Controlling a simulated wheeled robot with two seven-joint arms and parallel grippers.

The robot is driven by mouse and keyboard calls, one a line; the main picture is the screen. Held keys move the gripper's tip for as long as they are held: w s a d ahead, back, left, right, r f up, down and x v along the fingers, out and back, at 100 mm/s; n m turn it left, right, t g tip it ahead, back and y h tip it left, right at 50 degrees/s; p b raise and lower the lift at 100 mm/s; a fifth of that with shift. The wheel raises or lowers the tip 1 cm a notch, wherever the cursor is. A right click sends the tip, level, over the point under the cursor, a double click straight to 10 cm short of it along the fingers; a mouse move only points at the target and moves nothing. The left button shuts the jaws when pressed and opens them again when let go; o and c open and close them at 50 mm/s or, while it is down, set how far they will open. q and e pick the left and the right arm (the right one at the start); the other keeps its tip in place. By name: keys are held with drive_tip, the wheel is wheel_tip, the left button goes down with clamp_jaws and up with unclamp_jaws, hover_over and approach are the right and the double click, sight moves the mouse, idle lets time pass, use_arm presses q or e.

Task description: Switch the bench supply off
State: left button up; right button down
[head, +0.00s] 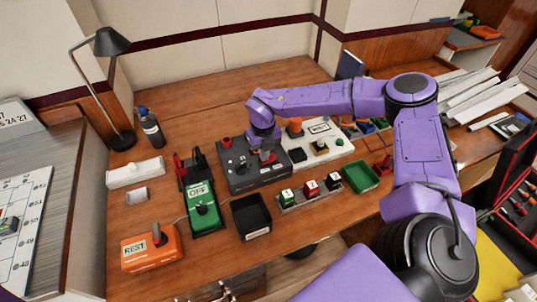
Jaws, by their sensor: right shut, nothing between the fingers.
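A dark grey box (240,182) with red knobs, possibly the bench supply, sits mid-bench. My right gripper (267,157) is shut and points down over its top, by a red part there. My wrist hides some of the box, and I cannot tell whether the fingers touch it. A green unit (205,219) with an OFF label and a dark lever stands to its left. An orange box (151,249) labelled REST, with a dark lever, is at front left. A white panel (328,151) with orange, yellow and green controls lies to the right. My left gripper is out of view.
A black tray (237,232), a strip with several small switches (288,206) and a green tray (374,181) line the bench front. A bottle (151,128) and lamp (111,42) stand back left. The wooden bench behind the boxes (205,108) is clear.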

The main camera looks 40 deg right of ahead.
wheel_tip(320, 180, up, 7)
drive_tip(key=p, duration=0.5)
idle(0.5)
